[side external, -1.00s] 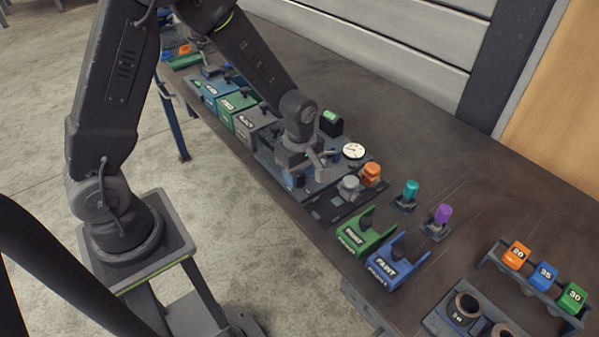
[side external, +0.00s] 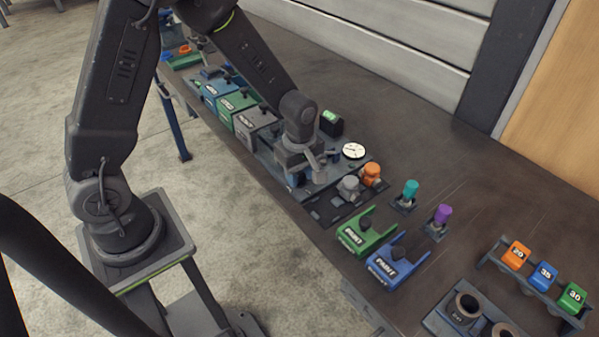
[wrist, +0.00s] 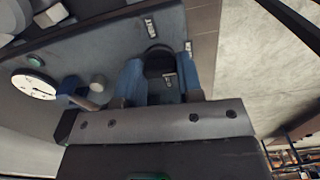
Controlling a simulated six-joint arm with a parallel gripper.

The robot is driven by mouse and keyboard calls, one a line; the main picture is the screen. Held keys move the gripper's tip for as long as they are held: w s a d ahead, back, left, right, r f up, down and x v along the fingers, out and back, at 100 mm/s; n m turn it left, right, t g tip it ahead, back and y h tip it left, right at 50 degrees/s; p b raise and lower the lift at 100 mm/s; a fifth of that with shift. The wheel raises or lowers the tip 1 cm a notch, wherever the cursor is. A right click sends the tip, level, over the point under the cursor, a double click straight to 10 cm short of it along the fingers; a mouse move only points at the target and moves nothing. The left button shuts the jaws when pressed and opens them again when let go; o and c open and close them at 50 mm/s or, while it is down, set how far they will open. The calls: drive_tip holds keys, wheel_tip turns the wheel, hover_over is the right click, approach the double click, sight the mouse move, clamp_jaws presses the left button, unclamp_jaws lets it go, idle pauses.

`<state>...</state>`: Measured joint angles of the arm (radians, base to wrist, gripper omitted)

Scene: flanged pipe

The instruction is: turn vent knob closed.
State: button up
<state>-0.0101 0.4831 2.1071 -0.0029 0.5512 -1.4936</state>
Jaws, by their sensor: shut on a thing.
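The vent knob (wrist: 158,65) is a small dark knob on the grey-blue panel (wrist: 95,45). In the wrist view it sits between the two blue fingers of my gripper (wrist: 160,76). The gripper is shut on it, and the panel shows around it. In the side view my gripper (side external: 297,180) points down at the panel (side external: 328,184), and its body and wrist hide the knob there. I cannot read the knob's angle from any mark.
A white dial gauge (side external: 353,151) is close beside the gripper; it also shows in the wrist view (wrist: 35,83). Grey (side external: 348,187) and orange (side external: 371,174) parts stand near the panel's right edge. Green (side external: 366,233) and blue (side external: 397,263) holders lie further right.

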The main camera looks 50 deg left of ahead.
drive_tip(key=m, duration=0.3)
drive_tip(key=shift+m, duration=0.4)
drive_tip(key=m, duration=0.4)
drive_tip(key=shift+m, duration=0.3)
drive_tip(key=m, duration=0.4)
drive_tip(key=shift+m, duration=2.4)
drive_tip(key=o, duration=0.7)
drive_tip(key=shift+c, duration=0.2)
